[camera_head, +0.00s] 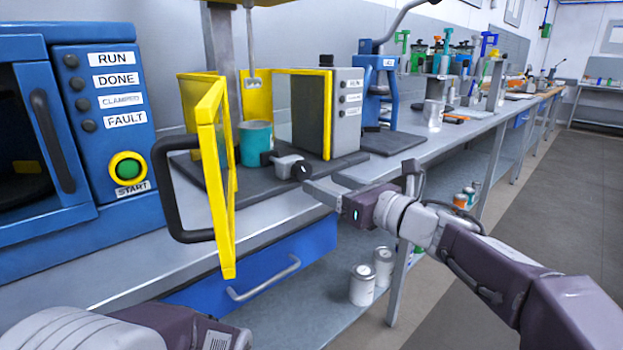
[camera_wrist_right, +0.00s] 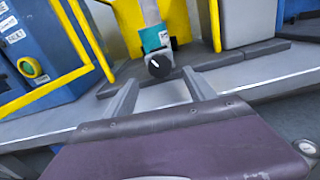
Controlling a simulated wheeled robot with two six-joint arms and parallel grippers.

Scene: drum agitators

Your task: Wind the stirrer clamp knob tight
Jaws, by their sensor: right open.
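The stirrer clamp knob (camera_head: 301,170) is a dark round knob at the front end of a grey clamp arm (camera_head: 285,161), beside a teal can (camera_head: 255,143) on the dark stirrer base. In the right wrist view the black knob (camera_wrist_right: 158,64) shows a white pointer mark and lies just beyond the fingertips. My right gripper (camera_head: 322,187) is open and empty, in front of the knob and apart from it. It also shows in the right wrist view (camera_wrist_right: 158,82), with the knob roughly centred between its fingers. My left arm shows at bottom left, but its gripper is outside the view.
A yellow-framed door (camera_head: 216,170) with a black handle (camera_head: 165,190) stands open left of the knob. A blue machine (camera_head: 110,120) with labelled lights and a green start button is at left. Cans (camera_head: 363,285) stand on the lower shelf. The floor at right is clear.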

